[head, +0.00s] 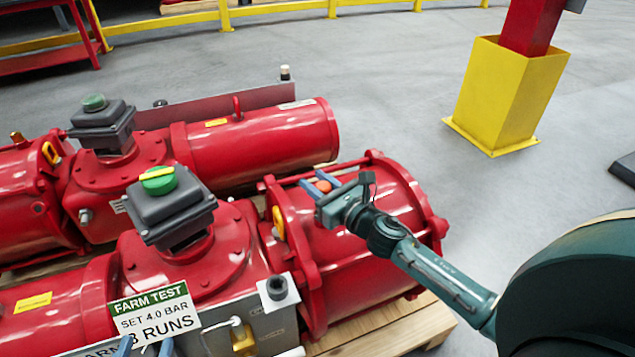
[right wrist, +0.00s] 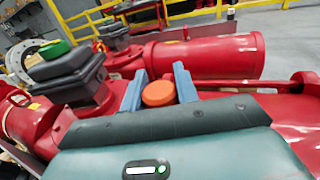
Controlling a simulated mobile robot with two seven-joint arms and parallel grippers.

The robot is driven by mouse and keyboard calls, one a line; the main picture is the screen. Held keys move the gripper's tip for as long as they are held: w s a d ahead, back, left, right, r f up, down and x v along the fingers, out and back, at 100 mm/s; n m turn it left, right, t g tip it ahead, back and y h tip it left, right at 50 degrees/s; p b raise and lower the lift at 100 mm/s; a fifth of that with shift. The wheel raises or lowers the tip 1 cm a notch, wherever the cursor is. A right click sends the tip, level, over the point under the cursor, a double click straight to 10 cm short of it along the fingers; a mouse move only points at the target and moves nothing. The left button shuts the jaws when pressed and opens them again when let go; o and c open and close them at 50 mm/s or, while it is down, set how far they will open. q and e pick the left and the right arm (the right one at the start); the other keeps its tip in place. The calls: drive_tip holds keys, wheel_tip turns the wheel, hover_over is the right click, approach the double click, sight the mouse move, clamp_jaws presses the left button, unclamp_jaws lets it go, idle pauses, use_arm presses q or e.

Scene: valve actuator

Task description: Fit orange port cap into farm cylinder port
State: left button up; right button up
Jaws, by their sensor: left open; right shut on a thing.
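The orange port cap (right wrist: 158,93) sits between the blue fingers of my right gripper (right wrist: 158,90), which is shut on it. In the head view the cap (head: 323,186) shows at the fingers of my right gripper (head: 318,186), above the near red cylinder (head: 345,235). The cap appears clear of the cylinder's surface. I cannot make out the port opening in either view. My left gripper (head: 145,347) is at the bottom edge of the head view, mostly cut off, with its blue fingertips apart and nothing seen between them, in front of the sign.
A FARM TEST sign (head: 152,315) stands before the near actuator. A grey switch box (head: 170,208) with a green top rises from it. A second red actuator (head: 250,150) lies behind. A wooden pallet (head: 390,330) is below.

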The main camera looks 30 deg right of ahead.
drive_tip(key=shift+f+b, duration=0.75)
drive_tip(key=shift+f, duration=0.15)
drive_tip(key=shift+f, duration=0.2)
drive_tip(key=shift+s+f+b, duration=0.1)
drive_tip(key=shift+f+b, duration=0.05)
drive_tip(key=shift+b, duration=0.3)
drive_tip(key=o, duration=1.1)
drive_tip(key=shift+c, duration=0.2)
